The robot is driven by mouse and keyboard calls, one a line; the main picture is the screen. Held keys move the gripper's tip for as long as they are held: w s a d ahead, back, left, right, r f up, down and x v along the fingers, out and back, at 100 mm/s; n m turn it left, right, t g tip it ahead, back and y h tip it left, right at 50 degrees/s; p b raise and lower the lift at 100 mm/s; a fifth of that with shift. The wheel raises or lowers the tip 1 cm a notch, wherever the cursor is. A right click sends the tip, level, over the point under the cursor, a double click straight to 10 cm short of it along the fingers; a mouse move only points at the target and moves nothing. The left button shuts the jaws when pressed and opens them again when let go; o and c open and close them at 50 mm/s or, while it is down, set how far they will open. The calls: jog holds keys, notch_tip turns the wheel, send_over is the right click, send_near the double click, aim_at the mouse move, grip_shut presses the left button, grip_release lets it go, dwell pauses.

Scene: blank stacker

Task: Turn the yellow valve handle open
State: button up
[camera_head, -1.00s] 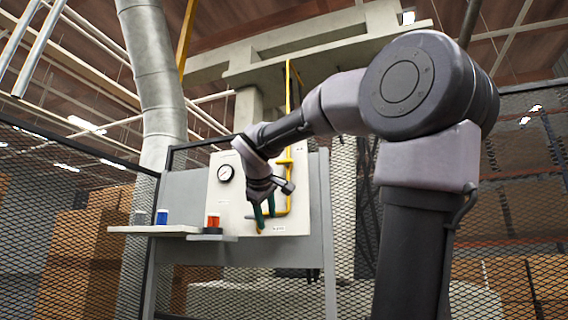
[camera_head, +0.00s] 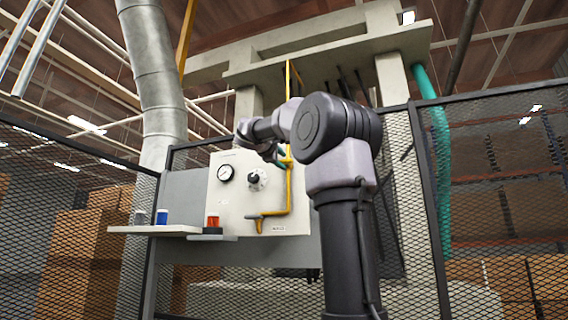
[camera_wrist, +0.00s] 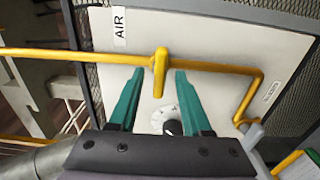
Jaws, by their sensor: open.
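The yellow valve handle (camera_wrist: 160,64) is a short bar lying across the yellow pipe (camera_wrist: 95,57) in the wrist view. My gripper (camera_wrist: 160,77) has two teal fingers spread apart, one on each side of the handle's end, with a visible gap on both sides. How deep the fingers reach around it is hard to tell. In the head view my gripper (camera_head: 281,158) is at the upper part of the vertical yellow pipe (camera_head: 290,192), and my arm partly hides the handle there.
The white panel (camera_head: 231,208) carries a round gauge (camera_head: 226,173) and a black knob (camera_head: 253,178), which lies below my fingers in the wrist view (camera_wrist: 170,128). A shelf (camera_head: 150,229) holds a blue item (camera_head: 162,217) and a white one. An orange-red item (camera_head: 213,221) stands nearby. Mesh fencing flanks the panel.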

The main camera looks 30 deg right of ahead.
jog(key=shift+x, duration=1.35)
grip_shut()
